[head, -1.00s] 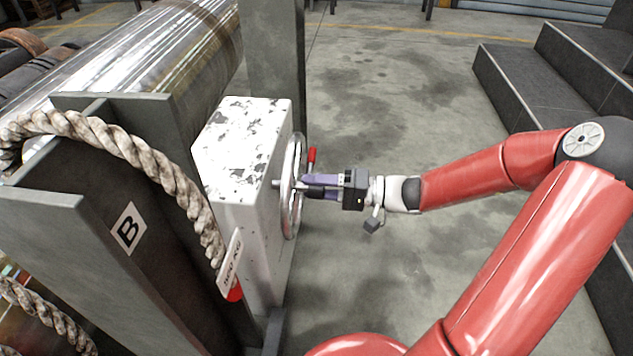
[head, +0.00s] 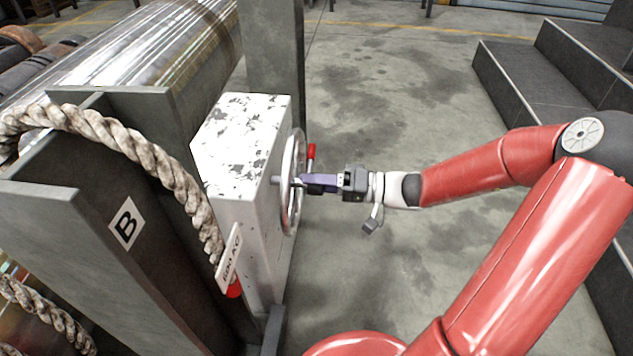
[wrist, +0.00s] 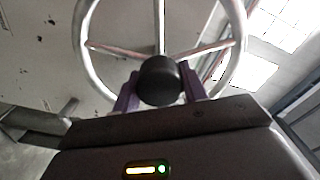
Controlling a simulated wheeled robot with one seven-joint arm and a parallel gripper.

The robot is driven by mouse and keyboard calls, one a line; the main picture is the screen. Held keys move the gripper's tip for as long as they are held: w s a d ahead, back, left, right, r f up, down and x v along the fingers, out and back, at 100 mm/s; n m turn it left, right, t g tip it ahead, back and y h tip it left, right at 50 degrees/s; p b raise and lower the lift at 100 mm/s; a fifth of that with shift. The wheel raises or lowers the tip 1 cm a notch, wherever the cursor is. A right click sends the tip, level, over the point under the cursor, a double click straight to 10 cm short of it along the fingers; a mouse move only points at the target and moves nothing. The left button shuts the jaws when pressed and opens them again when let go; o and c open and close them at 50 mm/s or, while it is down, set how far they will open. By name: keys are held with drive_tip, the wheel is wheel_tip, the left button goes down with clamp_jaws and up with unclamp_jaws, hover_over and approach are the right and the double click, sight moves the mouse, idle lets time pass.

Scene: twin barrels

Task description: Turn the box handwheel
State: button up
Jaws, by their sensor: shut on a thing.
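The box handwheel (head: 293,215) is a pale metal ring with spokes on the right side of a white, paint-chipped box (head: 235,150). It fills the upper part of the wrist view (wrist: 84,38), where its spokes meet near the middle. My gripper (head: 308,184) reaches it from the right. Its purple fingers (wrist: 161,92) stand on either side of a round black part at the wheel's middle and are shut on it. I cannot tell whether this is the hub or a knob. The fingers partly hide the wheel's centre in the head view.
A red lever (head: 311,152) shows just beyond the wheel. Dark steps (head: 530,90) stand at right. The floor (head: 400,110) between is clear.

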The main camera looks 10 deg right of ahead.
drive_tip(key=o, duration=1.4)
drive_tip(key=shift+c, duration=0.2)
drive_tip(key=p+v, duration=0.1)
drive_tip(key=v, duration=0.7)
drive_tip(key=shift+a, duration=0.1)
